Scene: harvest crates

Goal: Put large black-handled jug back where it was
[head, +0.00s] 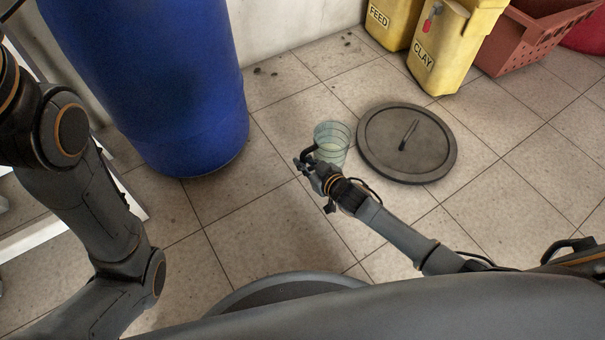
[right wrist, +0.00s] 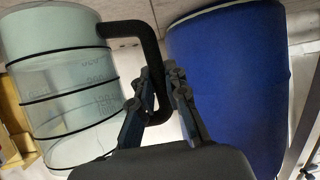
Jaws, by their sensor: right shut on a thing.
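The large jug (head: 332,138) is clear and greenish, with black rings and a black handle. In the head view it is near the middle, left of a round grey lid. My right gripper (head: 306,164) is shut on the handle. In the right wrist view the jug (right wrist: 75,95) fills the left side, and the fingers of my right gripper (right wrist: 160,100) close around its black handle (right wrist: 150,50). I cannot tell whether the jug touches the floor. My left arm shows at the left of the head view, but its gripper is out of view.
A round grey lid (head: 380,150) with a dark handle lies on the tiled floor. A blue barrel (head: 170,90) stands at left. Yellow FEED (head: 395,25) and CLAY (head: 445,50) containers and a red-brown crate (head: 515,50) stand at the back right. The right-hand floor is clear.

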